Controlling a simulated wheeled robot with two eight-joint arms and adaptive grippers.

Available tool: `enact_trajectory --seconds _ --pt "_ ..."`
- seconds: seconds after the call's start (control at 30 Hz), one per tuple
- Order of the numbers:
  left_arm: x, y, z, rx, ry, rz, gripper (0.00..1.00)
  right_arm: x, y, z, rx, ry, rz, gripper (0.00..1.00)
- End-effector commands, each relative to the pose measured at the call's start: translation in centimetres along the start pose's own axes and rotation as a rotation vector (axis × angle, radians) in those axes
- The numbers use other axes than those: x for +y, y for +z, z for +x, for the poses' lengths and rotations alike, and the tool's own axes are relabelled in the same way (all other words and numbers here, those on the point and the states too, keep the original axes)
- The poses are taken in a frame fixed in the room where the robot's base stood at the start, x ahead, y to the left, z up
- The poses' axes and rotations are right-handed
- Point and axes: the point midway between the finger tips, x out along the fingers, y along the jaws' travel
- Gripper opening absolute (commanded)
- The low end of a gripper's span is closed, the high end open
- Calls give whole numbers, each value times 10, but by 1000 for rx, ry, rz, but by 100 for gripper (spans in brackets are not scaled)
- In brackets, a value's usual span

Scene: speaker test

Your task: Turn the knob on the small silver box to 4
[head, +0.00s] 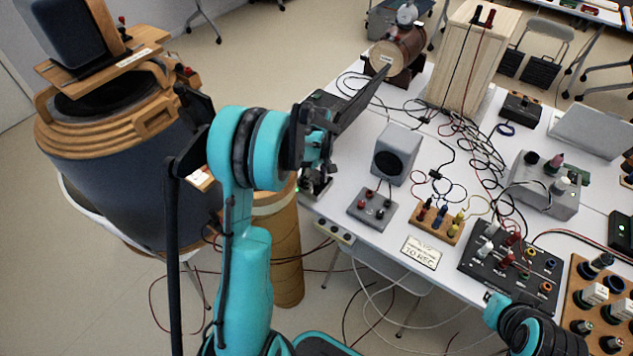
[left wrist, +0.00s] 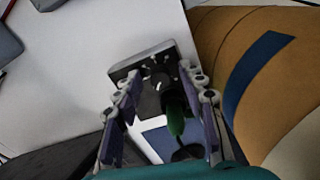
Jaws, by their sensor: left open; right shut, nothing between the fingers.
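The small silver box (left wrist: 124,72) is in the left wrist view, on the white table near its edge. On its face is a round black knob (left wrist: 161,84) with a white mark. A green plug-like piece (left wrist: 175,118) sits in front of the box. My left gripper (left wrist: 160,90) is open, its fingers on either side of the knob and apart from it. In the head view my left gripper (head: 318,150) is above the silver box (head: 318,186), covering much of it. The knob's numbers cannot be read. My right arm shows at the lower right; its fingers are not in view.
A grey speaker (head: 400,150), a small grey terminal box (head: 371,209) and a wooden terminal block (head: 436,222) stand right of the gripper. A wide brown tube (head: 288,265) stands by the table edge. Cables cross the table. A large drum (head: 130,185) is at left.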

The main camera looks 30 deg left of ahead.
Motion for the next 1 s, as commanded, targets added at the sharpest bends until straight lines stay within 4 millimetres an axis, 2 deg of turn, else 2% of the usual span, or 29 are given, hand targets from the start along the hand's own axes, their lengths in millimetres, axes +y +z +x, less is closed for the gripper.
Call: enact_trajectory --seconds 0.13,0.2,0.3,0.67,1.0 --pt "0 0 -1 0 0 0 41 0 0 0 0 0 0 0" --pt "0 0 -1 0 0 0 22 0 0 0 0 0 0 0" --pt "0 0 -1 0 0 0 0 0 0 0 0 0 0 0" --pt "0 0 -1 0 0 30 0 0 0 -1 0 0 0 0" --pt "0 0 -1 0 0 236 0 0 -1 -2 0 0 0 0"
